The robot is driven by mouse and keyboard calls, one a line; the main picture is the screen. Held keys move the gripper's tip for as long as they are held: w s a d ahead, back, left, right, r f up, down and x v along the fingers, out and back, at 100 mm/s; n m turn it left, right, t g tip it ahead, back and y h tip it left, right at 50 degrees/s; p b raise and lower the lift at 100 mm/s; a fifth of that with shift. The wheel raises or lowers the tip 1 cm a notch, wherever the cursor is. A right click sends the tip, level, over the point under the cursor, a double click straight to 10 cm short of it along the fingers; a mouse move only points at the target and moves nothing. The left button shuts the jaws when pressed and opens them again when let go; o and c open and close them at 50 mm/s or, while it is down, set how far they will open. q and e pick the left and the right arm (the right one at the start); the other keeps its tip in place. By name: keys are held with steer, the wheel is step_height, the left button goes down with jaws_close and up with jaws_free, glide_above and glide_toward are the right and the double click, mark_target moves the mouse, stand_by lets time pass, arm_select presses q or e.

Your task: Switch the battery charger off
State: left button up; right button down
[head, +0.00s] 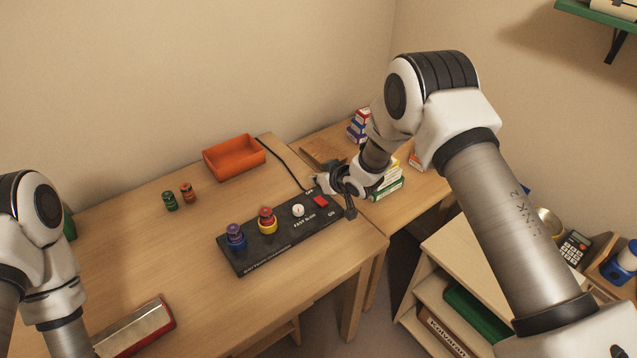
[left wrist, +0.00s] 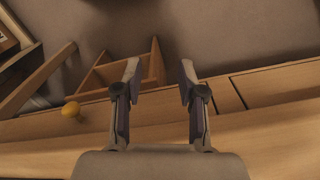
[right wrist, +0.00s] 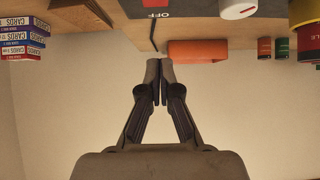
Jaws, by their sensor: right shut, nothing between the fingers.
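The black battery charger (head: 280,240) lies on the desk in the head view, with a red switch (head: 321,201) between its OFF and ON labels. I cannot tell which way the switch is tipped. A white dial (head: 298,211) sits beside it. A purple battery (head: 235,238) and a red-and-yellow one (head: 267,221) stand in the charger. My right gripper (head: 322,180) is shut and empty near the switch end; in the right wrist view its fingertips (right wrist: 160,68) show apart from the charger's OFF label (right wrist: 155,14). My left gripper (left wrist: 160,80) is open and empty.
An orange tray (head: 234,158) and two loose batteries, green (head: 170,201) and orange (head: 187,192), are behind the charger. A red-and-silver case (head: 135,328) lies at the front left. Card boxes (head: 357,128) stand at the back right. A dark cable (head: 286,163) runs behind the charger.

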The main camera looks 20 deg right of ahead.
steer(key=w+r+b+v, duration=0.1)
steer(key=v, duration=0.8)
steer(key=shift+r, duration=0.45)
steer(key=shift+a, duration=0.2)
